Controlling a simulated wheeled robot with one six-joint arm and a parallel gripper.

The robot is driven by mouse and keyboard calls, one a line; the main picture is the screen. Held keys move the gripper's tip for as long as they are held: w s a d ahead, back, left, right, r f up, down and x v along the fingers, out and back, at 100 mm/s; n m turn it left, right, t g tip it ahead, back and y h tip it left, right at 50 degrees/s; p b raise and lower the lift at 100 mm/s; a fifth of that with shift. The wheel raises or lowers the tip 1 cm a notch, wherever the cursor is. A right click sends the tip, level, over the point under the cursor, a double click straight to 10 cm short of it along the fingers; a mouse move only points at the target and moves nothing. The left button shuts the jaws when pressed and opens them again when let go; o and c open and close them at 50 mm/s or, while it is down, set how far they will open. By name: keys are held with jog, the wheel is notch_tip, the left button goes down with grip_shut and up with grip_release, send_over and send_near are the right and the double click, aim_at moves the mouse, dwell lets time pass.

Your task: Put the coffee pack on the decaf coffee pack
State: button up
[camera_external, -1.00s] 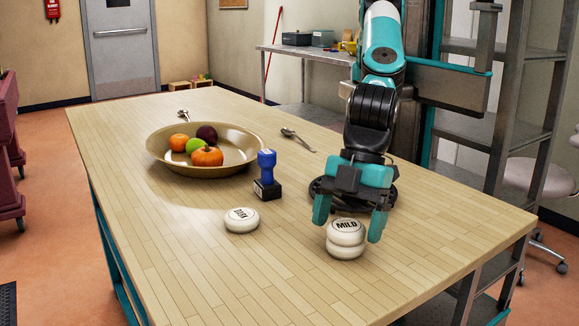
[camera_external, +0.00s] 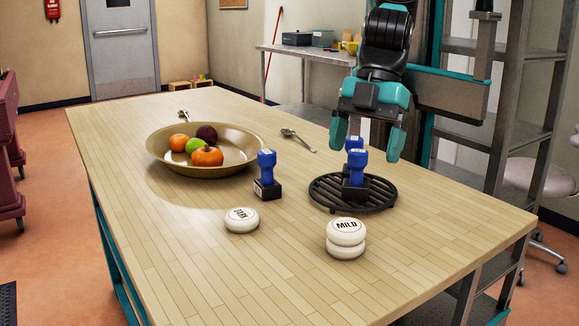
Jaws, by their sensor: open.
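Two round white packs stand stacked near the table's right front. The upper pack (camera_external: 345,229) is labelled MILD and rests flat on the lower pack (camera_external: 345,250), whose label is hidden. A third round white pack (camera_external: 241,220) lies alone to the left; its small label looks like DARK. I cannot tell which pack is the decaf one. My gripper (camera_external: 366,155) is open and empty, up above the black round grate, behind and clear of the stack.
A black grate (camera_external: 325,197) carries a blue-handled stamp (camera_external: 357,180), just below my gripper. Another blue stamp (camera_external: 266,170) stands left of it. A gold bowl (camera_external: 165,155) of fruit and a spoon (camera_external: 297,139) lie farther back. The table's front left is clear.

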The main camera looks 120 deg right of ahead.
jog(key=s+d+r+n+g, duration=0.1)
jog(key=s+d+r, duration=0.35)
jog(key=d, duration=0.55)
jog(key=s+d+r+g, duration=0.1)
jog(key=s+d+r, duration=0.35)
jog(key=d, duration=0.45)
jog(key=s+d+g+y, duration=0.1)
jog(key=s+d, duration=0.4)
jog(key=s, duration=0.4)
jog(key=s+d+f+n+g+y, duration=0.1)
jog(key=s+d, duration=0.4)
jog(key=s, duration=0.5)
jog(key=shift+s+f+n, duration=0.25)
jog(key=shift+f+n, duration=0.05)
